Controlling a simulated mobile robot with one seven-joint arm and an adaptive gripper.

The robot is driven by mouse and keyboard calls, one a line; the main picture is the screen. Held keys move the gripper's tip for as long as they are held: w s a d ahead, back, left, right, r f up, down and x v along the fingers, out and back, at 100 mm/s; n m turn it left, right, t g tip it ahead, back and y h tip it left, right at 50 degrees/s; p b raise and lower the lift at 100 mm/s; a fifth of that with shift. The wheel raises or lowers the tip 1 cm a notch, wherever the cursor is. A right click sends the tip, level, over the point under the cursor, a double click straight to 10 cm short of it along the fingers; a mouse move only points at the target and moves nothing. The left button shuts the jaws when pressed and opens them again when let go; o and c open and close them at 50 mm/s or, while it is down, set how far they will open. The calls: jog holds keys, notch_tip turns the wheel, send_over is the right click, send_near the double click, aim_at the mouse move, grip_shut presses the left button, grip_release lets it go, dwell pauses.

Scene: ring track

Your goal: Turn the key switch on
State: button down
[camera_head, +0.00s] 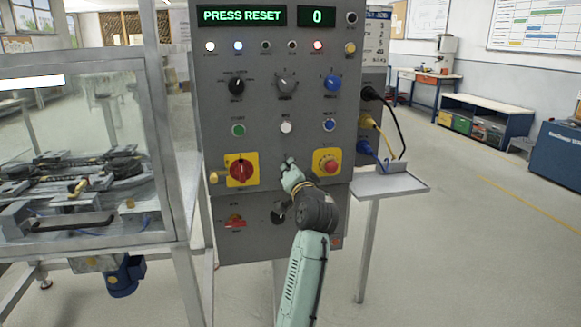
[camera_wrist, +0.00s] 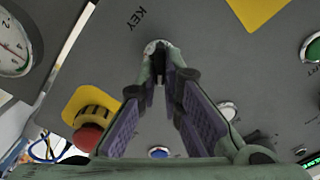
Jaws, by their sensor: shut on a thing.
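The key switch (camera_wrist: 152,47) is a small silver round lock on the grey panel, beside the printed word KEY in the wrist view. My gripper (camera_wrist: 164,72) has its two fingertips closed together at the lock, shut on the key. The key itself is mostly hidden between the fingertips, so its turn position cannot be told. In the head view my gripper (camera_head: 291,166) is at the panel between the red rotary switch and the red stop button, and it covers most of the key switch.
The red rotary switch (camera_head: 242,171) on its yellow plate is left of my gripper; the red stop button (camera_head: 327,166) is close on the right. A black knob (camera_head: 279,213) sits just below. Cables (camera_head: 384,125) plug in at the panel's right, above a small grey shelf (camera_head: 408,186).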

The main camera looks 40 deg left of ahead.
jog(key=shift+f+m+p, duration=0.1)
jog(key=shift+m+p, duration=0.2)
jog(key=shift+m, duration=0.9)
jog(key=shift+a, duration=0.1)
jog(key=c, duration=1.8)
grip_release()
jog(key=shift+o, duration=0.4)
jog(key=shift+a+f, duration=0.1)
jog(key=v, duration=1.2)
